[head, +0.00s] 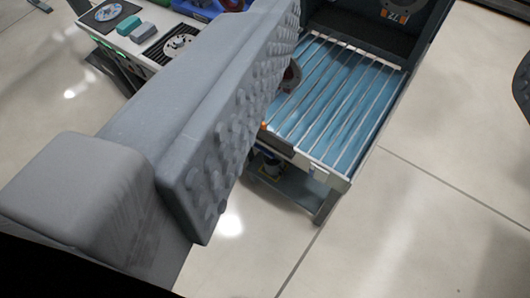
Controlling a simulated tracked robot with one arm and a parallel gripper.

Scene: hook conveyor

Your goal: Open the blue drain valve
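One large grey finger of my gripper (232,125) fills the left and middle of the head view. Its knobbed pad faces right, bare, with nothing pressed against it. I do not see the opposing finger clearly. I cannot make out a blue drain valve for certain. A small dark and blue part (271,166) shows low under the front of the roller table, just right of the finger; it is too small to identify. A blue object (200,8) at the top is partly hidden behind the finger.
A slatted table with a blue bed (345,98) stands right of the finger; a dark ring-shaped part (291,75) lies at its left side. A white bench (128,48) with teal and grey blocks is at upper left. Pale floor (420,215) is clear in front and right.

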